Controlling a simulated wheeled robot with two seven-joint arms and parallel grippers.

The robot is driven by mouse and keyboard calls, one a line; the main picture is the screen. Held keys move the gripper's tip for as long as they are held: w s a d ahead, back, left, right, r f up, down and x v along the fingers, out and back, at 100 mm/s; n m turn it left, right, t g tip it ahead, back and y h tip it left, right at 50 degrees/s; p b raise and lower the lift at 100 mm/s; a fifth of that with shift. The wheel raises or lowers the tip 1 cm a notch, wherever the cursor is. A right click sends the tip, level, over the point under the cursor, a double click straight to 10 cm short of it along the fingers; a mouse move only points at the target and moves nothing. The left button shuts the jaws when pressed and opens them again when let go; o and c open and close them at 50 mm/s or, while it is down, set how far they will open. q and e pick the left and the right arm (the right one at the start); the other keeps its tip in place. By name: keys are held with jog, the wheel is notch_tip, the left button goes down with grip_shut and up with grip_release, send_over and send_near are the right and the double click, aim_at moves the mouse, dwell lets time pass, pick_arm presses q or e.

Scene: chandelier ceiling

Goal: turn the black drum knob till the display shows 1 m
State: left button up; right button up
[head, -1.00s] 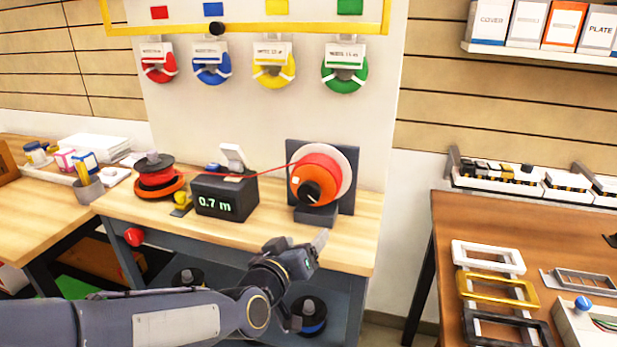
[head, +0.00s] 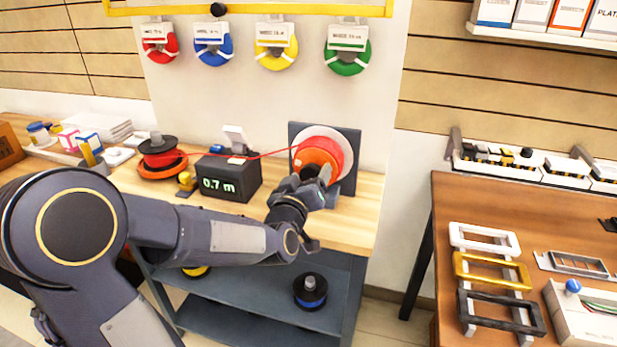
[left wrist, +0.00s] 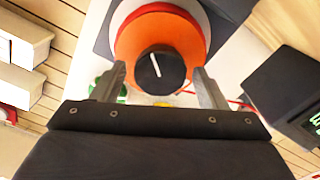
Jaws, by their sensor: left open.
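The black drum knob (left wrist: 158,70) sits at the centre of the orange drum (left wrist: 185,33) in the left wrist view, with a white line on its face. The display (head: 219,185) on the black box reads 0.7 m. My right gripper is not in view.
A red wire (head: 262,156) runs from a red spool (head: 160,152) past the black box (head: 232,170) to the drum. Coloured coils hang on the wall above. A second table (head: 560,215) with coloured frames stands at the right.

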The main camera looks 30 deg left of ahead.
pick_arm(q)
jog(key=c, duration=1)
jog(key=shift+m, duration=0.3)
jog(key=m, duration=0.3)
jog(key=shift+d+b, duration=0.1)
jog(key=shift+b, duration=0.25)
jog(key=m, duration=0.6)
jog(key=o, duration=1)
